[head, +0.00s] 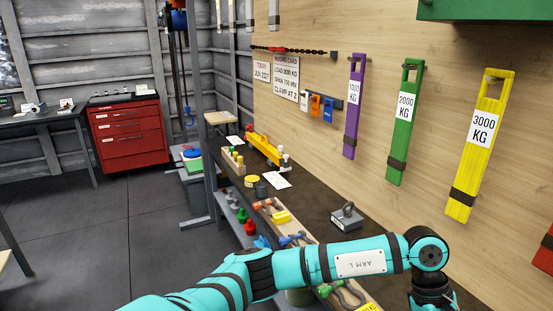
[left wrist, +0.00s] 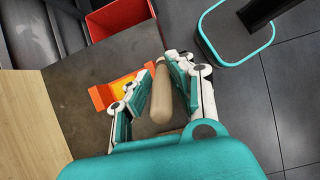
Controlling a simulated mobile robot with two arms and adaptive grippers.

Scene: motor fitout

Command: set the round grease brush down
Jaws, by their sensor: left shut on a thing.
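In the left wrist view my left gripper (left wrist: 165,72) is shut on the round grease brush, whose smooth tan wooden handle (left wrist: 161,98) shows between the two teal-padded fingers. The brush's bristle end is not seen. The handle is over or near the dark bench top (left wrist: 77,110); I cannot tell whether it touches it. In the head view my left arm reaches across the lower right, and its gripper is out of the picture. My right gripper is in neither view.
An orange holder (left wrist: 103,97) with a yellow part lies beside the gripper. A red open bin (left wrist: 118,22) is at the bench's far end. In the head view the bench carries a grey block with a handle (head: 347,217) and a yellow beam (head: 264,148). Coloured straps hang on the wooden wall (head: 300,25).

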